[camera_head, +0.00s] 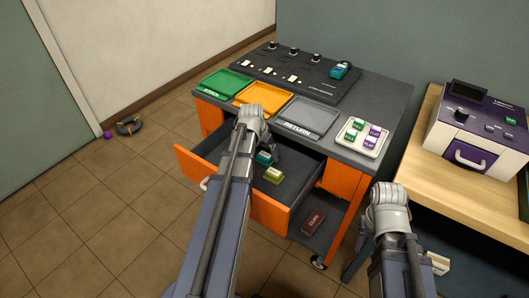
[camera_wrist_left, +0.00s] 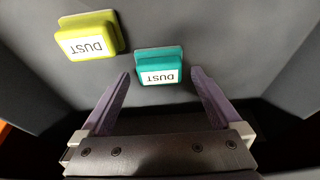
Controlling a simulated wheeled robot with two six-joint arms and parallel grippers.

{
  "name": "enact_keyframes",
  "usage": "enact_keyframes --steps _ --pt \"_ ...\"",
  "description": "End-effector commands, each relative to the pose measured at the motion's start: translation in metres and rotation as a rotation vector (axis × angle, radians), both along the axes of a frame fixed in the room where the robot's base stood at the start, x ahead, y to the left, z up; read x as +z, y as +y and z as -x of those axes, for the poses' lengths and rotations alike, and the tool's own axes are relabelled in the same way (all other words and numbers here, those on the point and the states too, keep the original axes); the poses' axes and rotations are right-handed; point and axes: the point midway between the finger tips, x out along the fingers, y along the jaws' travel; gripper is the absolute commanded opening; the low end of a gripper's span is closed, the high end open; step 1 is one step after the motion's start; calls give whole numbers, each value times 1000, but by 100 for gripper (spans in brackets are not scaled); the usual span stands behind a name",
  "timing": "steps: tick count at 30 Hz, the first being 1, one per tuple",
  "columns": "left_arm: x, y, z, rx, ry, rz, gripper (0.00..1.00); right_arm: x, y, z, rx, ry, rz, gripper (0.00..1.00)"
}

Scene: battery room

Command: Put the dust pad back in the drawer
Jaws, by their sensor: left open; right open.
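The orange drawer (camera_head: 262,203) stands pulled out under the desk. A teal pad (camera_head: 263,158) and a yellow-green pad (camera_head: 273,175) lie on its dark floor. In the left wrist view, both the teal pad (camera_wrist_left: 159,77) and the yellow-green pad (camera_wrist_left: 88,45) are labelled DUST. My left gripper (camera_head: 270,150) reaches into the drawer, partly hidden by its arm. In the left wrist view it (camera_wrist_left: 160,78) is open, with the teal pad between and just beyond its fingertips; contact is not visible. My right gripper (camera_head: 389,205) is empty-looking right of the desk, its fingers hidden.
The dark desk (camera_head: 385,95) holds green (camera_head: 227,84), orange (camera_head: 263,98) and grey RETURN (camera_head: 310,116) trays, a pad tray (camera_head: 362,152) and a control panel (camera_head: 297,72). A wooden bench (camera_head: 425,150) carries a white-and-purple machine (camera_head: 480,130). The left floor is mostly clear.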

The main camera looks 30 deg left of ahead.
Motion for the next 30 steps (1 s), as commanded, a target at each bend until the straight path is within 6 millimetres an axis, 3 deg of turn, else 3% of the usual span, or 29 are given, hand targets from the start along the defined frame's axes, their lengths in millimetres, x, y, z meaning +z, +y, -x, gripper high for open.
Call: enact_keyframes --steps 8,21,30 --pt "31 0 8 0 0 0 99 31 0 0 0 0 0 50" --pt "99 2 29 1 0 0 99 99 0 0 -1 0 0 50" --pt "115 3 35 0 0 0 99 116 0 0 -1 0 0 50"
